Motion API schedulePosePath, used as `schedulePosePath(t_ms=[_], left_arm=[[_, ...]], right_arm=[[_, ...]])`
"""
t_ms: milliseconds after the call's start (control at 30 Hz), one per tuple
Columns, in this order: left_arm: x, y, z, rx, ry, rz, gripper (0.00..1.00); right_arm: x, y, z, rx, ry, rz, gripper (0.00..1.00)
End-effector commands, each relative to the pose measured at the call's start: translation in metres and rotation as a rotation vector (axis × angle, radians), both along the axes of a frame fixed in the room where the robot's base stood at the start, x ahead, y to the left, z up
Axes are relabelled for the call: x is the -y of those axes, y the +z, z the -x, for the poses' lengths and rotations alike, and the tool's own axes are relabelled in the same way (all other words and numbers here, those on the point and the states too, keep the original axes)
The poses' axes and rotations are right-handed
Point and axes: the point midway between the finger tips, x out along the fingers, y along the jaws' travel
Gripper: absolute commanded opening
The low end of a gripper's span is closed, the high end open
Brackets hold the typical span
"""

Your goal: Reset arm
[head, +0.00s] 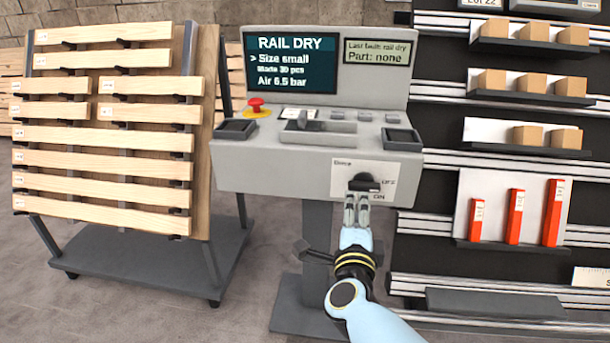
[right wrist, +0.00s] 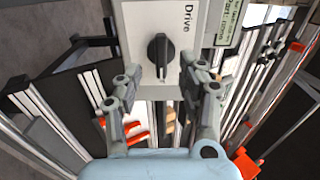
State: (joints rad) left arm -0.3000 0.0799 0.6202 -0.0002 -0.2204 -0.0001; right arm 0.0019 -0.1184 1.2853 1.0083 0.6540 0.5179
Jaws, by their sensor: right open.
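A black rotary switch (head: 363,182) sits on a white plate marked OFF and ON on the front of the grey console (head: 250,165). Its grip bar lies roughly level in the head view. My right gripper (head: 357,203) is just below and in front of the switch, partly over the plate. In the right wrist view the switch (right wrist: 158,56) stands between and beyond the spread fingers (right wrist: 156,88), with the label "Drive" beside it. The fingers are open and hold nothing; I see no clear contact with the switch. My left gripper is not in view.
The console screen (head: 290,62) reads "RAIL DRY". A red mushroom button (head: 256,106) and a grey lever (head: 303,120) are on the console top. A rack of wooden boards (head: 105,138) stands left; shelves with boxes (head: 535,86) and red parts (head: 515,215) stand right.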

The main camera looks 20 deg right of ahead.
Motion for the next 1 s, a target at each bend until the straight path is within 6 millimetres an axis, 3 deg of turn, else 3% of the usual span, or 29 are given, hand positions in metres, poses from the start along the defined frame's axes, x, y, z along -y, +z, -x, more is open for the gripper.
schedulePosePath(t_ms=[133,233,367,500,567,700,833,900,1000], left_arm=[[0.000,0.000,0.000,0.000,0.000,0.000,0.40],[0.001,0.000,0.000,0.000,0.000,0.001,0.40],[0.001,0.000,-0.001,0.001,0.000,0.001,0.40],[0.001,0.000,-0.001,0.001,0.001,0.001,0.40],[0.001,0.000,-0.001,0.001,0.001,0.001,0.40],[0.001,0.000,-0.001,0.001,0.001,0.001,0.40],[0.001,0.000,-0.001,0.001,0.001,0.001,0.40],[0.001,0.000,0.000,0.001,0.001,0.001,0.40],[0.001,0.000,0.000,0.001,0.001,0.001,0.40]], right_arm=[[0.000,-0.002,0.002,-0.005,0.000,0.000,0.40],[0.006,-0.020,0.018,-0.044,0.002,0.015,0.40],[0.010,-0.085,0.062,-0.220,0.079,0.123,0.40],[-0.001,-0.180,0.129,-0.538,0.307,0.334,0.40],[-0.005,-0.218,0.163,-0.672,0.416,0.418,0.40],[-0.010,-0.293,0.254,-0.974,0.682,0.595,0.40],[-0.006,-0.344,0.348,-1.231,0.943,0.736,0.40],[-0.002,-0.362,0.394,-1.347,1.078,0.800,0.40],[0.004,-0.378,0.448,-1.480,1.255,0.876,0.40]])
